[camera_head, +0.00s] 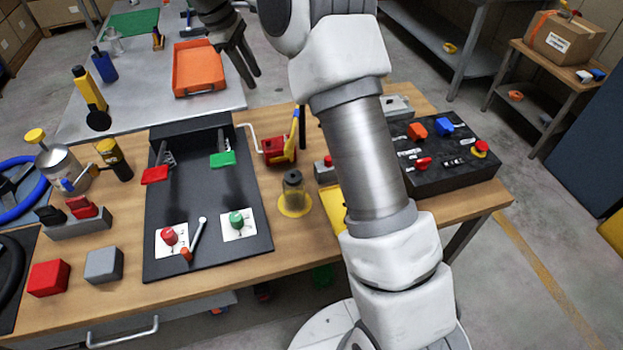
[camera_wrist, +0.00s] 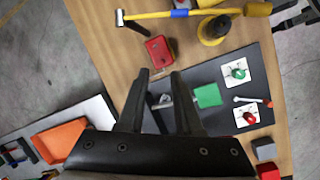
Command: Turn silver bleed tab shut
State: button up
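I cannot surely pick out the silver bleed tab. A pale silver lever (camera_head: 200,232) with an orange-red end lies on the black board (camera_head: 205,262) between a red knob (camera_head: 168,236) and a green knob (camera_head: 236,219). It also shows in the wrist view (camera_wrist: 249,99). Small silver metal shows beside the green pedal pad (camera_wrist: 207,95), partly behind my right finger. My gripper (camera_head: 254,78) hangs over the far side of the bench. In the wrist view my gripper (camera_wrist: 159,74) is open, its fingers apart, with nothing seen held between them.
A red jack-like unit (camera_head: 274,152) and a dark jar (camera_head: 293,182) stand right of the board. A black control box (camera_head: 440,178) is farther right, partly behind my arm. An orange tray (camera_head: 199,68) lies on the grey table behind. Red and grey blocks (camera_head: 103,265) sit front left.

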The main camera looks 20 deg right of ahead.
jog(key=s+d+f+m+t+y+b, duration=0.1)
jog(key=s+d+f+m+b, duration=0.2)
jog(key=s+b, duration=0.5)
jog(key=s+d+f+m+t+y+b, duration=0.1)
jog(key=s+b, duration=0.7)
jog(key=s, duration=0.9)
notch_tip(320, 180, down, 4)
jog(key=d+m+t, duration=0.1)
jog(key=d+m, duration=0.1)
jog(key=m, duration=0.1)
jog(key=shift+m+t+b, duration=0.3)
jog(key=shift+m, duration=0.1)
jog(key=shift+r, duration=0.1)
